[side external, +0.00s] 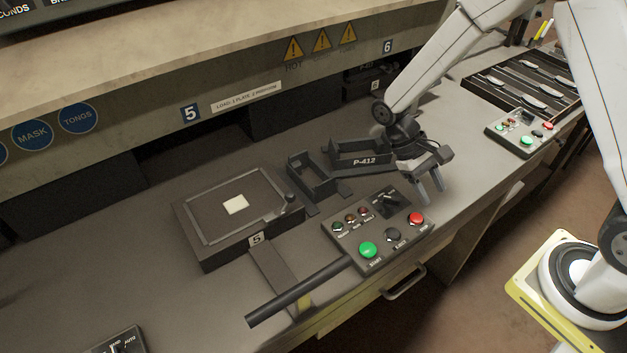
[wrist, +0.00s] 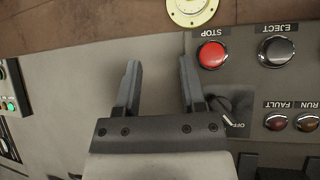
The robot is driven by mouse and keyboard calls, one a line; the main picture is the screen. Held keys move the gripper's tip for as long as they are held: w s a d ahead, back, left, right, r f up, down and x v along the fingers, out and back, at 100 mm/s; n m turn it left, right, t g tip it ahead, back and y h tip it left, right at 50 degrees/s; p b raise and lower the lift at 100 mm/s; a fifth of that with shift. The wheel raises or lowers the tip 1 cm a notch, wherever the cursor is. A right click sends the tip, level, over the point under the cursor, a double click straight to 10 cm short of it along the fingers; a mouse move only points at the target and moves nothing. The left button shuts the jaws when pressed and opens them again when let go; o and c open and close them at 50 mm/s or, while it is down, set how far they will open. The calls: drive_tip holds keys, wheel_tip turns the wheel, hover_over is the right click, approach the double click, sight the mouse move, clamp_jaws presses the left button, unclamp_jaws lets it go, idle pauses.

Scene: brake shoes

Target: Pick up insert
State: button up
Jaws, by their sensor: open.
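My gripper (side external: 431,193) is open and empty, above the right end of the control panel, close to the P-412 bin. In the wrist view its two fingers (wrist: 160,66) are apart with only bare grey surface between them. No thing is clearly marked as the insert. A small cream square (side external: 236,205) lies on the dark framed plate of station 5 (side external: 190,235), well to the left of my gripper. The P-412 bin (side external: 345,160) and a smaller dark holder (side external: 309,177) stand left of my gripper; I cannot tell what is inside them.
The control panel (side external: 347,247) has green, black and red buttons; its red STOP button (wrist: 211,55) is near my fingers. A dark bar (side external: 300,295) sticks out in front of station 5. A rack with several long pieces (side external: 515,72) stands at the back right.

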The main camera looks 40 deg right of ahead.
drive_tip(key=a+m+y, duration=0.1)
drive_tip(key=m+y, duration=0.1)
drive_tip(key=w+a+m+y, duration=0.1)
drive_tip(key=m, duration=0.1)
drive_tip(key=a+m+y, duration=0.1)
drive_tip(key=a+y, duration=0.1)
drive_tip(key=shift+w+r+m+y, duration=0.25)
drive_tip(key=shift+w+m+y, duration=0.05)
drive_tip(key=shift+w+m, duration=0.1)
drive_tip(key=w+a+m+t+y, duration=0.1)
drive_tip(key=m+y, duration=0.1)
drive_tip(key=w+a+r+m+y, duration=0.1)
drive_tip(key=w+m+y, duration=0.1)
drive_tip(key=shift+w+a+r+t, duration=0.1)
drive_tip(key=shift+a+r+t, duration=0.1)
drive_tip(key=shift+t, duration=0.2)
drive_tip(key=w+r+m+t+y, duration=0.55)
drive_tip(key=w+m, duration=0.25)
drive_tip(key=w, duration=0.2)
hover_over(345, 185)
drive_tip(key=d, duration=0.3)
drive_tip(key=shift+t+y, duration=0.35)
drive_tip(key=f, duration=0.6)
drive_tip(key=shift+a, duration=0.25)
drive_tip(key=shift+f, duration=0.35)
drive_tip(key=shift+a, duration=0.1)
drive_tip(key=shift+x, duration=1.2)
drive_tip(key=shift+a, duration=0.1)
